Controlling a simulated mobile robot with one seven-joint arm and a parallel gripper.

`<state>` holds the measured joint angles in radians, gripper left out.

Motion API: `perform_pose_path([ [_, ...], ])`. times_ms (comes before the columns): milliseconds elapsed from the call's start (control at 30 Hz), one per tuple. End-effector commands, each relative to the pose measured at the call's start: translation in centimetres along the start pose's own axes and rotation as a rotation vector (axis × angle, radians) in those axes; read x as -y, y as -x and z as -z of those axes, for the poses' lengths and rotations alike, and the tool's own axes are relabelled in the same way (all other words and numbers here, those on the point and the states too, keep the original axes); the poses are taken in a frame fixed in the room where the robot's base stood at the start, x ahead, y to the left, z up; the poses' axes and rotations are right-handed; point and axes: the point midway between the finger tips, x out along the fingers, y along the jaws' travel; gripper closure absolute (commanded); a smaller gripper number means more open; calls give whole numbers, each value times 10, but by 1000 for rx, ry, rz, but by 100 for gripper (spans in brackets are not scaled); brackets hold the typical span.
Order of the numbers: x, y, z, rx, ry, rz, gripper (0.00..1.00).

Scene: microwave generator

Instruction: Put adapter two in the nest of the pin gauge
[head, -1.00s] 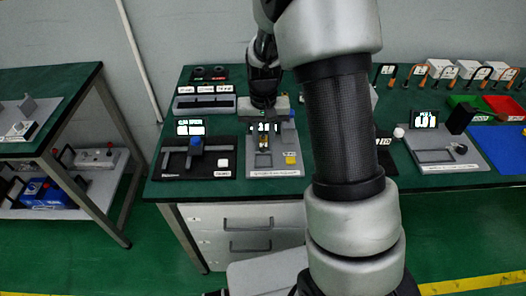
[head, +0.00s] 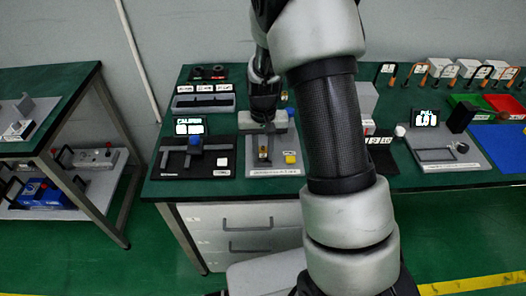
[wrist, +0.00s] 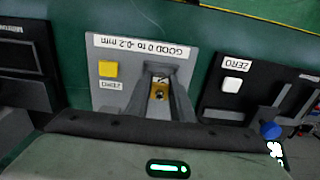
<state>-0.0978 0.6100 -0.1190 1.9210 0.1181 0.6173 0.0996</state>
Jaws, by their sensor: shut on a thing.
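The pin gauge (head: 290,171) is a grey plate with a yellow button and a white label at its front edge. It also shows in the wrist view (wrist: 121,56), upside down, with the label reading "GOOD 0 to -0.2 mm". My gripper (head: 264,146) is over the middle of this plate, pointing down. In the wrist view, my gripper (wrist: 161,84) is shut on a small brass-coloured piece (wrist: 159,92), taken as adapter two. The fingers hide the nest, and I cannot tell whether the piece touches it. The piece also shows in the head view (head: 263,154).
A black caliper station (head: 185,172) with a blue knob and white button stands close on the left. A grey slotted rack (head: 203,103) stands behind. My arm hides the bench's middle.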

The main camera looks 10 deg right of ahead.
Motion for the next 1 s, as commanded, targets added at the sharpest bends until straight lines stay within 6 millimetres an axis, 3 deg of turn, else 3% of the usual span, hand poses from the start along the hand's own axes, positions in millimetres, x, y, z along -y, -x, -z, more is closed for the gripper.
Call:
perform_pose_path([
  [100,0,-1,0,0,0,0,100],
  [133,0,-1,0,0,0,0,74],
  [233,-1,-2,0,1,0,-1,60],
  [667,-3,1,-1,3,-2,-4,60],
  [833,-1,22,0,-1,-1,-1,60],
  [1000,0,61,1,-4,1,0,60],
])
